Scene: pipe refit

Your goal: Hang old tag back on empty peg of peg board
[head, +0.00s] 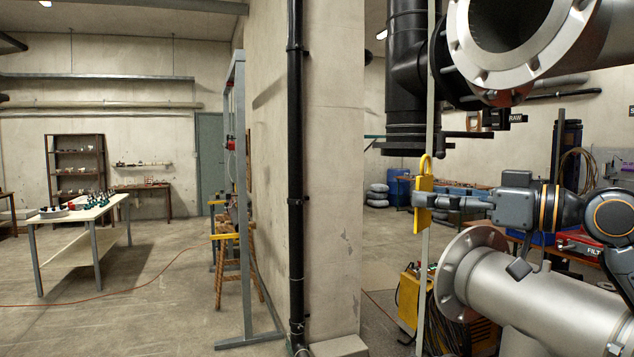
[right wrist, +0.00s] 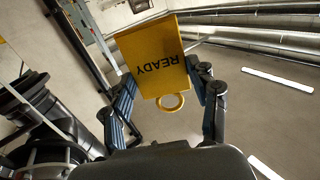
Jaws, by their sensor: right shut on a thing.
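A yellow tag (head: 424,203) with a ring at its top is held upright in the head view, right of centre. My right gripper (head: 432,201) comes in from the right and is shut on it. In the right wrist view the tag (right wrist: 152,58) reads READY upside down, between the two fingers of my right gripper (right wrist: 168,85), with its ring (right wrist: 170,101) towards the palm. The tag hangs in the air, clear of any peg. I cannot make out a peg board for certain in either view. My left gripper is not in view.
A large flanged grey pipe (head: 560,310) lies just below my right arm, and another flanged pipe (head: 520,55) is above it. A black vertical pipe (head: 296,180) runs up the concrete pillar (head: 335,200). A workbench (head: 75,212) stands far left, with open floor before it.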

